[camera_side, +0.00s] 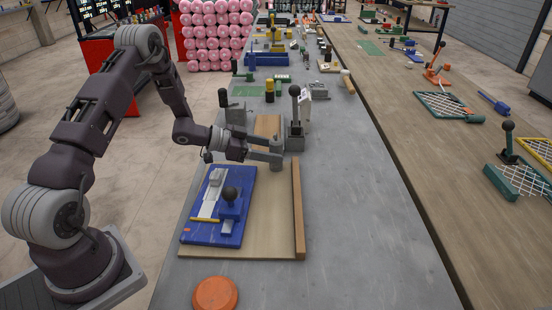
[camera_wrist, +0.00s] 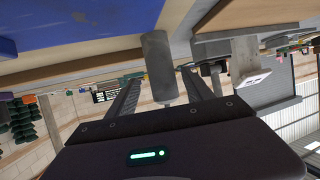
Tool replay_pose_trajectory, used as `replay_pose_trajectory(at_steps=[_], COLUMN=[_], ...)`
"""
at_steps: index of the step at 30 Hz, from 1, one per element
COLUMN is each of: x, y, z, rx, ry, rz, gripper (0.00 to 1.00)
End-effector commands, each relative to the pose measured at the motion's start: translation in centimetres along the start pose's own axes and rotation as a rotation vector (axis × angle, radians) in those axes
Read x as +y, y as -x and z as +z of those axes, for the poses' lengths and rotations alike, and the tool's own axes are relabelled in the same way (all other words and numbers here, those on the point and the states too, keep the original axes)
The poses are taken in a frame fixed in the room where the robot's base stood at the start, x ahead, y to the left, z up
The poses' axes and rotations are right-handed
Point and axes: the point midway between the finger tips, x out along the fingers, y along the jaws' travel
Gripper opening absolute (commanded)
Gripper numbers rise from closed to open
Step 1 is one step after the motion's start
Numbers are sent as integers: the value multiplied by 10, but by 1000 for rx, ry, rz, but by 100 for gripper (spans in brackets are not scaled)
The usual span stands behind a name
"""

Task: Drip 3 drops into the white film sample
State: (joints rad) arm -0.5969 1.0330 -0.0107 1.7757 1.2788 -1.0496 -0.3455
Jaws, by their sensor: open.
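I cannot clearly make out a dropper or a white film sample. A pale white-grey strip (camera_side: 209,199) lies on the blue board (camera_side: 238,178), with a small grey block at its upper end. My gripper (camera_side: 272,150) is just past the board's upper right corner, pointing right, with its fingers apart. In the wrist view a grey cylinder (camera_wrist: 158,66) stands between the two open fingers (camera_wrist: 160,95). It does not look clamped, and I cannot tell whether it touches a finger. The blue board (camera_wrist: 70,22) also fills the upper left there.
A blue block with a black ball knob (camera_side: 230,195) stands on the board. A wooden strip (camera_side: 298,210) edges the wooden base on the right. A grey lever tool (camera_side: 295,125) stands close beyond my gripper. An orange disc (camera_side: 215,293) lies in front. The grey table (camera_side: 350,200) is clear at right.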

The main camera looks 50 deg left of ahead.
Motion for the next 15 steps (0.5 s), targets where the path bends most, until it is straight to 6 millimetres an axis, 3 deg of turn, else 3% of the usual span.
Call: replay_pose_trajectory(at_steps=[6,15], x=[-4,-4], y=[-40,-48], z=[-8,-8], rx=[-1,-1], ry=[-3,-2], rz=[3,0], gripper=[60,58])
